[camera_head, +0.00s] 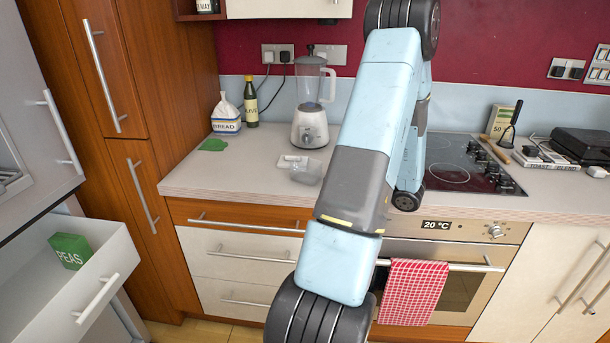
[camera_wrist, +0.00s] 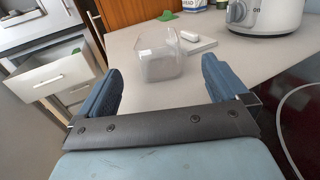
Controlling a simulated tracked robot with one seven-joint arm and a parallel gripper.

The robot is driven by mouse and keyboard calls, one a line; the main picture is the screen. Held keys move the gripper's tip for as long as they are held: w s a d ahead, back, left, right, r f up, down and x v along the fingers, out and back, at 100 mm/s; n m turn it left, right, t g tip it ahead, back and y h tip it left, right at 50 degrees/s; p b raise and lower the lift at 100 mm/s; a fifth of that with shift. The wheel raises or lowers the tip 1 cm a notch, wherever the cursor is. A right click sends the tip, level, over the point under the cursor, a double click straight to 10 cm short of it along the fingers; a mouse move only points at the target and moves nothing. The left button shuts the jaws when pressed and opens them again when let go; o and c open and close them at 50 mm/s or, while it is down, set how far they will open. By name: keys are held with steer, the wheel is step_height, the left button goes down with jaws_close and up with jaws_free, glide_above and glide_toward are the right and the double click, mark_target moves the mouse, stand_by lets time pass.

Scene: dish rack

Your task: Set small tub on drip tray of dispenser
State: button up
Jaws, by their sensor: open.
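The small tub (camera_wrist: 158,66) is a clear, see-through box standing upright on the counter. It also shows in the head view (camera_head: 307,173), left of my arm. My gripper (camera_wrist: 160,72) is open in the wrist view, with its two blue fingers apart. The tub appears beyond and between the fingertips, with nothing held. In the head view my arm hides the gripper. The dispenser (camera_head: 8,160) is set in the grey fridge front at the far left; its drip tray (camera_head: 14,181) is partly cut off by the picture edge.
The hob (camera_head: 455,165) is to the right. An open drawer (camera_head: 85,275) holding a green peas box (camera_head: 70,251) juts out below the dispenser.

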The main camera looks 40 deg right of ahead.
mark_target(294, 160)
steer(key=x, duration=1.1)
steer(key=shift+w+a, duration=0.25)
steer(key=shift+a, duration=0.05)
steer(key=c, duration=1.1)
steer(key=shift+r, duration=0.35)
steer(key=r, duration=0.3)
steer(key=shift+s+r, duration=0.1)
steer(key=shift+s, duration=0.2)
steer(key=s+a+r, duration=0.3)
steer(key=s+r, duration=0.6)
steer(key=s, duration=0.4)
steer(key=shift+a, duration=0.2)
